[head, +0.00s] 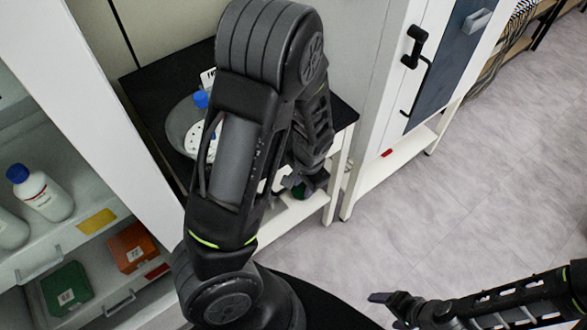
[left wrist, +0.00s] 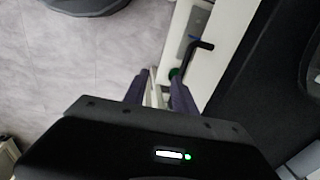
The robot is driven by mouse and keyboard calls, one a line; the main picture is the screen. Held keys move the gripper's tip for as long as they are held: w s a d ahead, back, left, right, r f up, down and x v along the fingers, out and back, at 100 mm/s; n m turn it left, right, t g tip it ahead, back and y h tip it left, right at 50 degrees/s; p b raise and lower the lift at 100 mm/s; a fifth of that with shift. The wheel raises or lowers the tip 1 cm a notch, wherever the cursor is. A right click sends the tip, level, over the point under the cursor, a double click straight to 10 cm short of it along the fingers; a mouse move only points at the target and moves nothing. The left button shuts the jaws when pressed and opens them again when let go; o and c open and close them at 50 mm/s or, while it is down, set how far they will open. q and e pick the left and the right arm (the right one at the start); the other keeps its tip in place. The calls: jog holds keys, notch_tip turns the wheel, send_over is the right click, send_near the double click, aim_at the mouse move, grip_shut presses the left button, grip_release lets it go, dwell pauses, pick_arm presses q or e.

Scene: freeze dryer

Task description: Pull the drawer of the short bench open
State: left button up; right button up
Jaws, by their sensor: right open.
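The short bench has a black top (head: 345,112) and white legs (head: 333,190), and stands behind my left arm in the head view. My left gripper (head: 304,186) is at the bench's front side, below the top. In the left wrist view the two fingers of my left gripper (left wrist: 158,88) are apart, with pale bars seen between them. A white front panel (left wrist: 203,75) with a black bent handle (left wrist: 197,52) is just beyond the right finger. I cannot tell whether they touch. The drawer is mostly hidden by my arm. My right gripper (head: 395,300) is low at the right, away from the bench.
A round grey tray (head: 178,125) and a blue-capped item (head: 201,99) stand on the bench. A white cabinet with a black handle (head: 415,47) is to its right. Shelves with a white bottle (head: 44,194) and boxes are at the left. The floor (head: 450,170) at right is clear.

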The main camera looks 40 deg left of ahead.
pick_arm(q)
jog(key=shift+y, duration=0.5)
jog(key=a+r, duration=0.1)
jog(key=r, duration=0.1)
jog(key=w+a+r, duration=0.1)
jog(key=a+r, duration=0.1)
jog(key=shift+r, duration=0.1)
jog(key=shift+w+a+f, duration=0.1)
jog(key=shift+a+f, duration=0.1)
jog(key=shift+f, duration=1.1)
jog(key=shift+w+a+f, duration=0.1)
jog(key=shift+a+f, duration=0.15)
jog(key=shift+f, duration=1.05)
jog(key=shift+w+a+f, duration=0.1)
jog(key=shift+a+f, duration=0.1)
jog(key=shift+f, duration=1.1)
jog(key=shift+s, duration=0.1)
jog(key=shift+c, duration=0.3)
grip_shut()
